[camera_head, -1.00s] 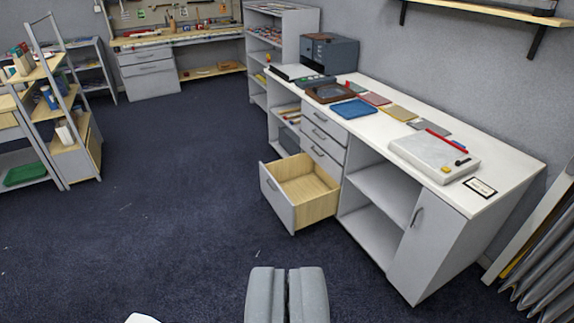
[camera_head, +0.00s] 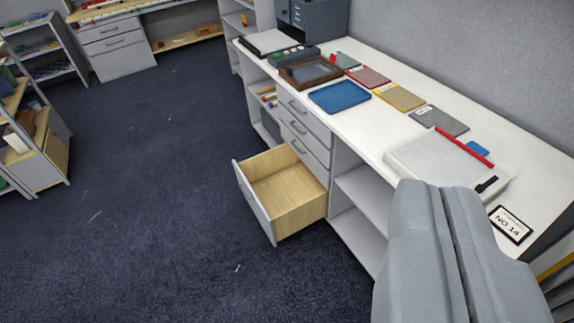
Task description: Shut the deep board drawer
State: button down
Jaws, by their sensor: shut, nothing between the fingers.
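The deep board drawer (camera_head: 285,196) is the bottom drawer of the white-topped cabinet. It stands pulled well out, with its pale wood inside empty and its grey front (camera_head: 254,204) facing left. My gripper (camera_head: 437,190) is at the lower right of the picture, its two grey fingers shut together with nothing between them.
Above the open drawer are closed drawers (camera_head: 304,128). The white worktop (camera_head: 366,120) carries a blue tray (camera_head: 339,97), a brown tray (camera_head: 311,72), sample boards and a white slab with a red stick (camera_head: 464,146). A shelf rack (camera_head: 36,150) stands far left. The dark carpet (camera_head: 150,220) left of the drawer is clear.

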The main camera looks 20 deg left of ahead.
aim_at(286, 197)
jog(key=u, duration=0.05)
jog(key=i, duration=1.75)
jog(key=u, duration=0.65)
jog(key=i, duration=1.05)
jog(key=u, duration=0.3)
